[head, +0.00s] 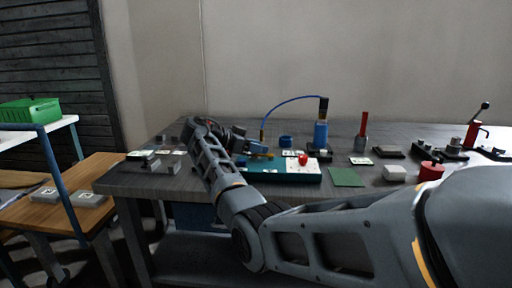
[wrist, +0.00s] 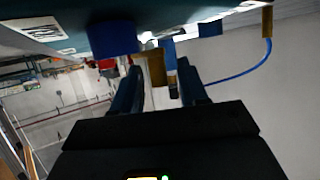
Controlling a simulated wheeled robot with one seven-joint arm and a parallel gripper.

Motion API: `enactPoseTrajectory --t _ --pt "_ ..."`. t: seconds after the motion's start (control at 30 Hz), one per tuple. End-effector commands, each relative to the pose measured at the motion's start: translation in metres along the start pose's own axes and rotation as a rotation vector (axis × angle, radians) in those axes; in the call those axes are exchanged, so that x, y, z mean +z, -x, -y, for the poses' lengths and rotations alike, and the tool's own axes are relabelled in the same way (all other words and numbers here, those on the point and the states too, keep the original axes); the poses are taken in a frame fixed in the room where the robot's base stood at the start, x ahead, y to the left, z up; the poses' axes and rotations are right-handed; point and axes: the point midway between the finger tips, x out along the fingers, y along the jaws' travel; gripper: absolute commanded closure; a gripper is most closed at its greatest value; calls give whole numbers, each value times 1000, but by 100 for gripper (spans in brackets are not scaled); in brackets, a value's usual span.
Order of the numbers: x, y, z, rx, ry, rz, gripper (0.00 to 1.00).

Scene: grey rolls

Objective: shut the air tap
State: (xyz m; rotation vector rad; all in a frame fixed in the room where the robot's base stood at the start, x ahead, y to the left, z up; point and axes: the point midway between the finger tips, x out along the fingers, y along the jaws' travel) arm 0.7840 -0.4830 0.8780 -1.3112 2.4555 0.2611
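My gripper (head: 258,148) reaches over the left part of a teal-and-white board (head: 283,171) on the grey table. In the wrist view its two blue fingers (wrist: 158,76) stand apart, with a visible gap. A brass-coloured block (wrist: 152,69) shows between or just beyond the fingertips; I cannot tell whether it touches them. It looks like part of the air tap, but the tap's handle is not clearly seen. A blue hose (head: 290,103) arches from a brass fitting (head: 262,135) near my gripper to a blue cylinder with a black top (head: 321,133).
A red knob (head: 303,159) sits on the board. A green mat (head: 346,177), a white block (head: 394,173) and a red cylinder (head: 430,171) lie to the right. A red-handled post (head: 363,128) stands behind. A dark blue part (wrist: 112,38) hangs close in the wrist view.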

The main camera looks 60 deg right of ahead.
Motion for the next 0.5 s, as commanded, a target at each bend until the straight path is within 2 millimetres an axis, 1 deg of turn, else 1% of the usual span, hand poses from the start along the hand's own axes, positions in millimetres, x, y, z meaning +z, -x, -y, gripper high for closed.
enactPoseTrajectory --t 0.03,0.07,0.43,0.5 --pt "0 0 0 0 0 0 62" --pt "0 0 0 0 0 0 64" --pt "0 0 0 0 0 0 100" --pt "0 0 0 0 0 0 100"
